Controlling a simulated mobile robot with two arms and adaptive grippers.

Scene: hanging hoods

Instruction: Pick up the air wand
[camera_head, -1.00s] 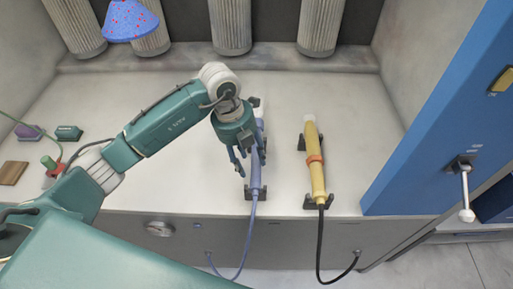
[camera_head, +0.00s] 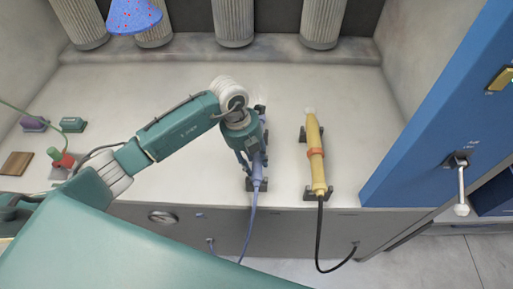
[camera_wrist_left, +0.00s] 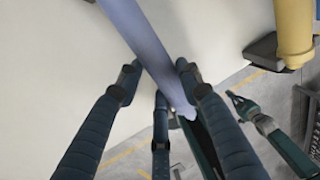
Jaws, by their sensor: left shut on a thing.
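A slim blue-violet wand (camera_head: 257,178) lies in dark holders near the bench's front edge, with a cable running down from its lower end. I cannot tell whether it is lifted from the holders. A yellow wand (camera_head: 316,160) with an orange-red band lies in its own holders to the right. I cannot tell from labels which is the air wand. My left gripper (camera_head: 252,168) is over the blue-violet wand and shut on it, hiding its middle. In the left wrist view the blue-violet wand (camera_wrist_left: 140,35) runs between the fingers. A green gripper, seemingly my right (camera_wrist_left: 250,112), shows beyond.
A blue cabinet (camera_head: 440,110) with a lever handle (camera_head: 461,185) stands at the right. A blue speckled hood (camera_head: 133,15) hangs at the upper left. Small blocks and a red-green item (camera_head: 61,157) sit at the left. Bench behind the wands is clear.

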